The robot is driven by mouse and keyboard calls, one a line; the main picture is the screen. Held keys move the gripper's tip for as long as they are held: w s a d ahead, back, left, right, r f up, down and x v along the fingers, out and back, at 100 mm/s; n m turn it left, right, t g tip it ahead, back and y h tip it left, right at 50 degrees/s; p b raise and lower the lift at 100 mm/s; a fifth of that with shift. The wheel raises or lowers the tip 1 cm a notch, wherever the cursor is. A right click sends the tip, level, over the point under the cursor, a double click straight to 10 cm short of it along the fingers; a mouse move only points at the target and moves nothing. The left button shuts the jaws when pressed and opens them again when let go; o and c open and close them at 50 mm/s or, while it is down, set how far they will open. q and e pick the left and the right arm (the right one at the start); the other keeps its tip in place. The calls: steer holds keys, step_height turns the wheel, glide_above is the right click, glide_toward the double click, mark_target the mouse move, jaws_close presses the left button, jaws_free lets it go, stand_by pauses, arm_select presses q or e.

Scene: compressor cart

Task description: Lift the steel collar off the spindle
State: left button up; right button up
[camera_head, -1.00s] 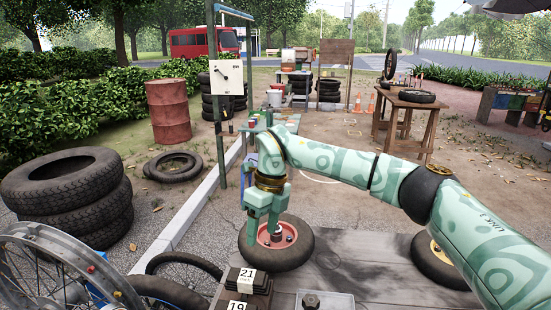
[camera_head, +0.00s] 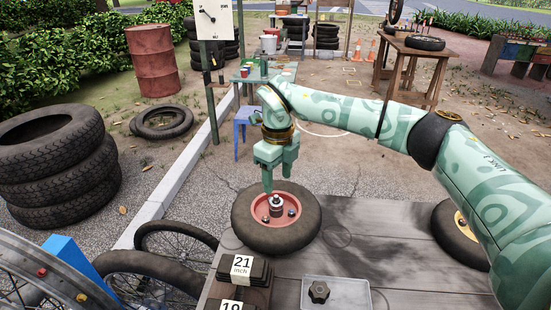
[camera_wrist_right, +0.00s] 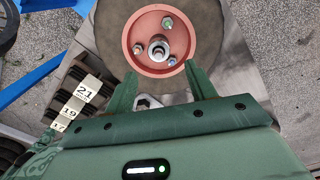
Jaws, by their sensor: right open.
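The steel collar (camera_head: 276,204) is a small bright ring around the upright spindle (camera_head: 276,197) at the centre of a red wheel hub (camera_head: 262,211). The collar also shows in the right wrist view (camera_wrist_right: 158,54), with the spindle end inside it. The hub sits in a black tyre (camera_head: 245,235) lying flat. My right gripper (camera_head: 277,183) is open and empty, pointing down over the hub's far side in the head view. In the wrist view its two fingers (camera_wrist_right: 160,77) stand apart, with the collar beyond the gap between them. My left gripper is out of view.
Several lug studs (camera_wrist_right: 167,22) surround the spindle. A clear tray (camera_head: 345,295) with a dark nut (camera_head: 318,291) and numbered blocks (camera_head: 241,268) stand nearer. Another tyre (camera_head: 455,236) lies right; the bench (camera_head: 375,235) between is bare.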

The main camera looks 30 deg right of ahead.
mark_target(277, 197)
step_height(277, 197, down, 6)
steer(key=shift+r+b, duration=0.25)
steer(key=shift+b, duration=0.55)
steer(key=shift+f, duration=0.7)
steer(key=shift+s, duration=0.1)
steer(key=shift+c, duration=0.2)
steer(key=shift+r, duration=0.1)
steer(key=c, duration=1.1)
